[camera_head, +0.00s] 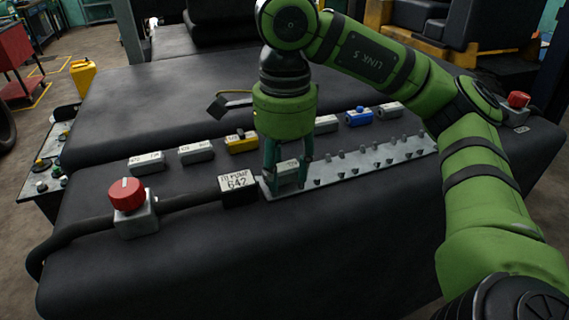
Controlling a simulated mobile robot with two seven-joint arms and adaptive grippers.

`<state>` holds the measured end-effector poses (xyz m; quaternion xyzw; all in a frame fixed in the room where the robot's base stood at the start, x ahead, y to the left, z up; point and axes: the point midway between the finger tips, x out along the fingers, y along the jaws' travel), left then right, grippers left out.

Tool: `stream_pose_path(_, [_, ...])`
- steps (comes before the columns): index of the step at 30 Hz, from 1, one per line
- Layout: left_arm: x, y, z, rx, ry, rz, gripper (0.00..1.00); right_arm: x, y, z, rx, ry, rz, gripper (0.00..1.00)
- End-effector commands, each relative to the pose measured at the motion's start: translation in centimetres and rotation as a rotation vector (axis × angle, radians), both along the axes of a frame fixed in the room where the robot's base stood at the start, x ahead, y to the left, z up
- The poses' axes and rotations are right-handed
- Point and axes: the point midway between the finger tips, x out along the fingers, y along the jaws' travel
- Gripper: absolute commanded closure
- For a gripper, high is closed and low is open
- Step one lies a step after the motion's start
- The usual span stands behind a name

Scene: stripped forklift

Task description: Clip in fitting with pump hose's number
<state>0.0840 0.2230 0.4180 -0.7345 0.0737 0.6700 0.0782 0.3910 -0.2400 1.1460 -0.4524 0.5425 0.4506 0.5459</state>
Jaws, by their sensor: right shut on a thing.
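The pump hose (195,199) is black and carries a white tag (238,181) that reads "TO PUMP 642". A light metal strip (352,170) with rows of small pegs or clips runs to the right from the tag. My right gripper (288,170) points down at the strip's left end. It is shut on a small grey fitting (288,180) with a pale label; the fingers partly hide it and its number is unreadable. The fitting is at the strip, but I cannot tell whether it is seated. My left gripper is not in view.
Behind the strip lie grey fittings (147,162), (196,151), a yellow fitting (241,143) and a blue fitting (359,117), with more grey ones. A red-knobbed valve box (134,214) sits on the hose at left. Another red knob (518,100) stands far right.

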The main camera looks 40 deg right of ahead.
Motion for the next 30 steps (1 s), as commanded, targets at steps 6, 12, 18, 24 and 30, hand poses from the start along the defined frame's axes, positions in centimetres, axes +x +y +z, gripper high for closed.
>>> stream_pose_path(6, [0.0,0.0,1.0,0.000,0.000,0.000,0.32,0.0,0.1,1.0,0.000,0.003,0.001,0.94])
stream_pose_path(12, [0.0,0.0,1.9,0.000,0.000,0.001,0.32,0.0,0.0,2.1,0.000,0.002,0.001,0.94])
stream_pose_path(18, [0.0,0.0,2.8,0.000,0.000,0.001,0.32,0.0,0.0,3.2,0.000,0.002,0.001,0.94])
stream_pose_path(24, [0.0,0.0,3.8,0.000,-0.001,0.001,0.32,0.0,0.0,4.1,0.000,0.001,0.001,0.94])
stream_pose_path(30, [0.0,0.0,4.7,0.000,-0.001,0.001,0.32,0.0,0.0,4.9,0.000,0.001,0.001,0.94])
